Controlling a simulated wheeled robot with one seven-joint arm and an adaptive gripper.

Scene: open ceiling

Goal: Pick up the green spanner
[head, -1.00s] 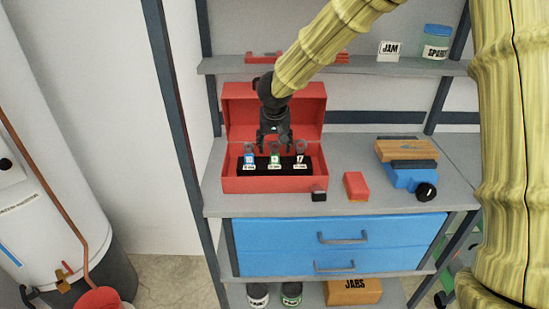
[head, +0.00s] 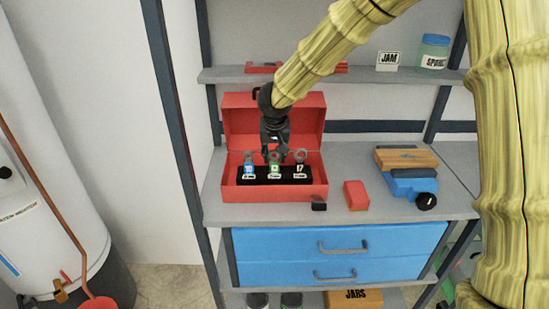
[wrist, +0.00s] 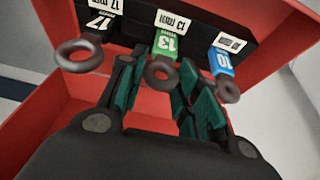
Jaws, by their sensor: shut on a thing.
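The green spanner (head: 274,168), marked 13, stands in a black holder (head: 311,171) inside the open red toolbox (head: 270,194), its ring end up. In the wrist view the green spanner (wrist: 165,44) is the middle one, between a blue spanner (wrist: 221,65) marked 10 and a black spanner (wrist: 101,22) marked 17. My gripper (head: 275,152) is over the middle of the box. In the wrist view my gripper (wrist: 160,82) has its fingers on either side of the green spanner's ring end, shut on it. The spanner's lower part is hidden in the holder.
The box lid stands open behind my gripper. A red block (head: 356,195), a small black item (head: 319,206) and a blue vise-like tool (head: 413,182) lie to the right on the grey worktop (head: 250,211). An upper shelf (head: 385,77) holds jars.

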